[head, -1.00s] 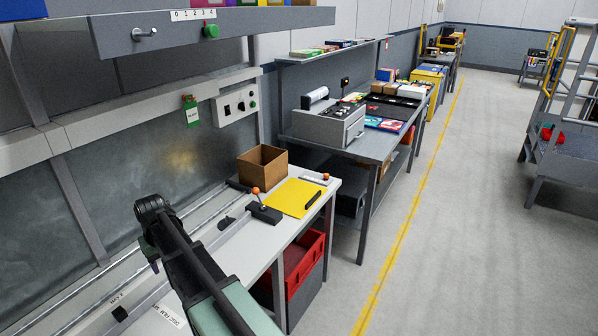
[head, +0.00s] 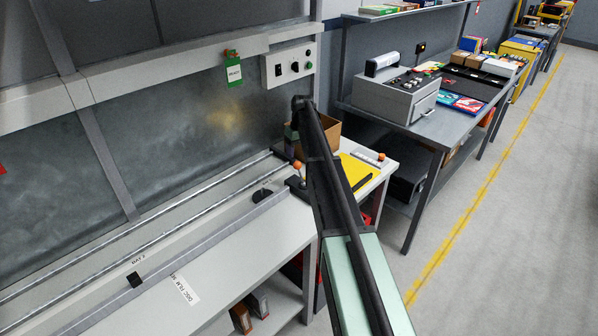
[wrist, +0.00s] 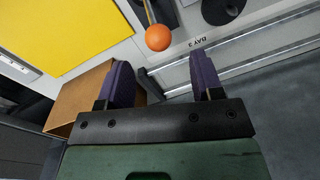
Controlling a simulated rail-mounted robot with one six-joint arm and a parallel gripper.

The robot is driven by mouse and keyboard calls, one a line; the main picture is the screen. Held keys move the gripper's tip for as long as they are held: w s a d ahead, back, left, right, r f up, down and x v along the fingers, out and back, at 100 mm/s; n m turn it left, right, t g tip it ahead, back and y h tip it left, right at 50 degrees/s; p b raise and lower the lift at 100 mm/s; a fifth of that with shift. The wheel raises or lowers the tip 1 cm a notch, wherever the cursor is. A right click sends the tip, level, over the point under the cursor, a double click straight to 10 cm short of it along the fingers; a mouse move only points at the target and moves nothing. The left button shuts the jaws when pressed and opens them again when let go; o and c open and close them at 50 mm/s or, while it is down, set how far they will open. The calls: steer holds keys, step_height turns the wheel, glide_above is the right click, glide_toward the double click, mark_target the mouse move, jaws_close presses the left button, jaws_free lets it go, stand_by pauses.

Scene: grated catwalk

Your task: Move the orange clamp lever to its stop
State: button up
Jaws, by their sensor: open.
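The orange clamp lever shows in the wrist view as a round orange knob (wrist: 158,37) on a thin brass-coloured stem. The knob is just ahead of the fingertips, near the middle of the gap in the picture; I cannot tell the depth between them. My gripper (wrist: 161,62) is open, its two purple-padded fingers apart with nothing held. In the head view the lever's orange knob (head: 299,165) stands above a dark base on the bench rail, just left of my arm. My arm hides part of the base, and the gripper is mostly hidden there. The lever's stop cannot be made out.
An open cardboard box (head: 329,133) stands behind my arm. Long rails (head: 150,247) run along the bench.

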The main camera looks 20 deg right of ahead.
mark_target(298, 162)
step_height(298, 162, down, 6)
steer(key=b, duration=0.4)
steer(key=shift+a+f, duration=0.1)
steer(key=shift+a, duration=0.05)
steer(key=c, duration=0.9)
